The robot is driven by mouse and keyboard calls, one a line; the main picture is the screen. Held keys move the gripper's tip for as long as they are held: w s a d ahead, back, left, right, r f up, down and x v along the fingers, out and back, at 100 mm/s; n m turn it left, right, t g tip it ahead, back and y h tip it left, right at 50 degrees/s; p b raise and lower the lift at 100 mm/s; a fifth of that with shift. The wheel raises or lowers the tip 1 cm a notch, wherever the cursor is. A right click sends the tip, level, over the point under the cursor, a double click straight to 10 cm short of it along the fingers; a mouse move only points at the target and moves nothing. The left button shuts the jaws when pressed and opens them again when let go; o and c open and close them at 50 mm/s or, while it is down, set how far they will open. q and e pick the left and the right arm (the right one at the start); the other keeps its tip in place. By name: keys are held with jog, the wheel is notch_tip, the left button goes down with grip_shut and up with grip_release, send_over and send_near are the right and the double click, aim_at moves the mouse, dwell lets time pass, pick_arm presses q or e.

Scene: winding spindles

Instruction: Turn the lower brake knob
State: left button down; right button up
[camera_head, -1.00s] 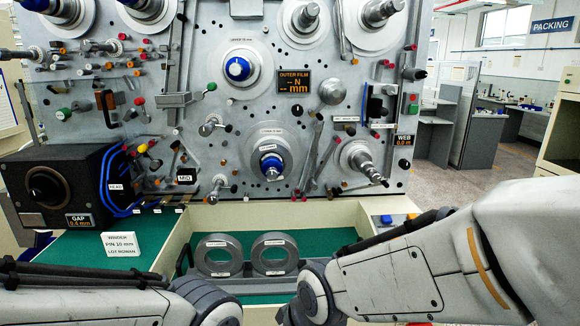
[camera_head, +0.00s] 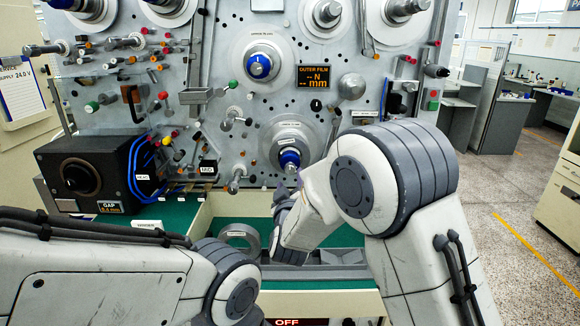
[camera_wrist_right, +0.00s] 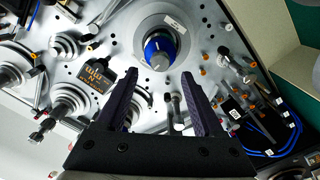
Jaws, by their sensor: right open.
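The lower brake knob (camera_head: 289,160) is a blue knob with a pale end, on a round disc low on the grey machine panel. In the right wrist view the blue knob (camera_wrist_right: 158,50) stands just beyond the fingertips, roughly centred between them. My right gripper (camera_wrist_right: 160,76) is open, with its two dark fingers apart and nothing between them. In the head view my right arm crosses in front of the panel's lower right, and its hand is below the knob, mostly hidden. My left arm lies low at the left; its gripper is out of view.
An upper blue knob (camera_head: 258,66) sits above, beside the outer film display (camera_head: 314,77). Small pegs and rollers surround the lower knob. A black gap box (camera_head: 85,172) with blue hoses stands left. A grey ring (camera_head: 239,235) rests in a tray below.

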aim_at(290, 171)
jog(key=w+p, duration=0.2)
jog(key=w, duration=0.5)
jog(key=shift+w, duration=0.1)
grip_shut()
